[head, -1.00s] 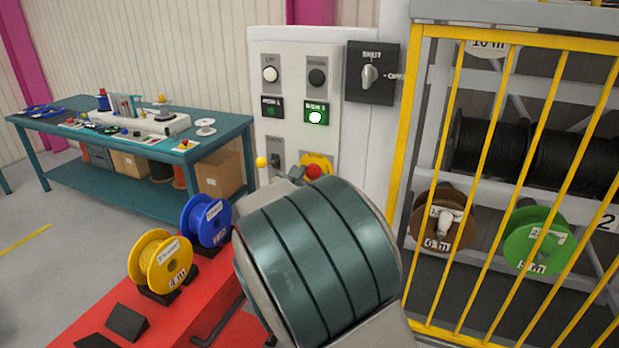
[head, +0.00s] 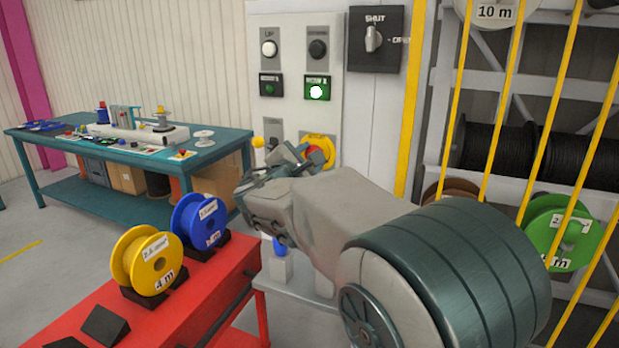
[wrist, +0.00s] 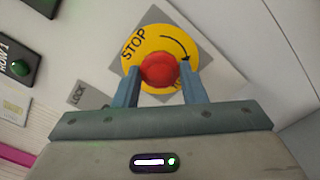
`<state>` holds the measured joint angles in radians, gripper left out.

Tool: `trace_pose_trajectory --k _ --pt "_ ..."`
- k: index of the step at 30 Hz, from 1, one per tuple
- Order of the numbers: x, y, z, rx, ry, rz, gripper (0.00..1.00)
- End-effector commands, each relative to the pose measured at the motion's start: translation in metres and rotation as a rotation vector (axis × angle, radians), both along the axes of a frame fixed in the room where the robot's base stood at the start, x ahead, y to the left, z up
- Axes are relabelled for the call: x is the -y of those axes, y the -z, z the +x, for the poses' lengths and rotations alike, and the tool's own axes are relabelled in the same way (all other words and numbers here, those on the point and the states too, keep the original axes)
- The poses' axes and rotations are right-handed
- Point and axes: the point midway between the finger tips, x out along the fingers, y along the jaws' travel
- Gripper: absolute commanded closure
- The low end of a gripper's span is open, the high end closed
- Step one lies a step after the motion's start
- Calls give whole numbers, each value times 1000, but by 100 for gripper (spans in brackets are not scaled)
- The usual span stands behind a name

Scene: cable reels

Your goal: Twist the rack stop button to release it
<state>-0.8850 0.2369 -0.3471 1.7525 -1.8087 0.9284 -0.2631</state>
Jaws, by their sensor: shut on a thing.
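The red stop button (wrist: 158,70) sits in the middle of a yellow round plate (wrist: 185,38) marked STOP, with a curved black arrow, on the light control panel. In the wrist view my gripper (wrist: 158,82) has one blue-grey finger on each side of the button and is shut on it. In the head view my gripper (head: 304,160) reaches the panel's lower right, and part of the button (head: 316,156) and yellow plate (head: 322,140) shows beside it. My fingers hide the button's sides.
A yellow-barred reel rack (head: 460,90) stands right. A red bench (head: 200,290) with yellow and blue reels stands lower left.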

Motion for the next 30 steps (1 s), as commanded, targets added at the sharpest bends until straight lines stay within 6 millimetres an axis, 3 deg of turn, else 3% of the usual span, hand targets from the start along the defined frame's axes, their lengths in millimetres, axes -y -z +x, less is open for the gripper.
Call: trace_pose_trajectory --k 9,26,27,28,30 --pt "0 0 1 44 0 114 85" --pt "0 -2 1 52 -2 136 85" --pt "0 -2 1 52 -2 136 51" --pt "0 -2 1 52 -2 136 43" --pt "0 -2 1 52 -2 136 40"
